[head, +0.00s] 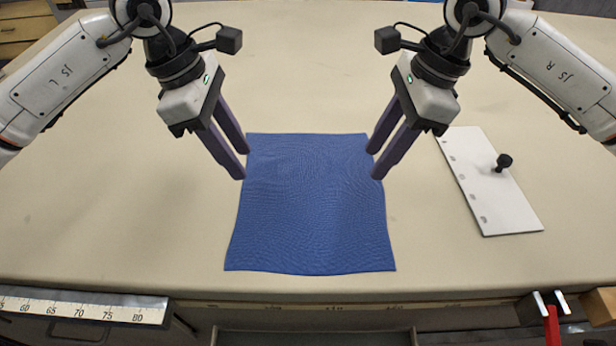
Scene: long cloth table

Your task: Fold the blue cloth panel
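The blue cloth panel (312,215) lies flat and unfolded on the table in the head view, with its near edge close to the table's front edge. My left gripper (242,165) is open, its two fingers parted at the cloth's far left corner and left edge. My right gripper (373,165) is open, its two fingers parted at the cloth's far right corner and right edge. No cloth shows pinched between either pair of fingers. I cannot tell whether the fingertips touch the cloth or table.
A white plate (480,190) with a black knob (503,161) lies right of the cloth. A ruler (85,310) runs along the front edge at left. A red-handled clamp (551,322) sits at the front right. The beige table (110,200) is clear left of the cloth and behind it.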

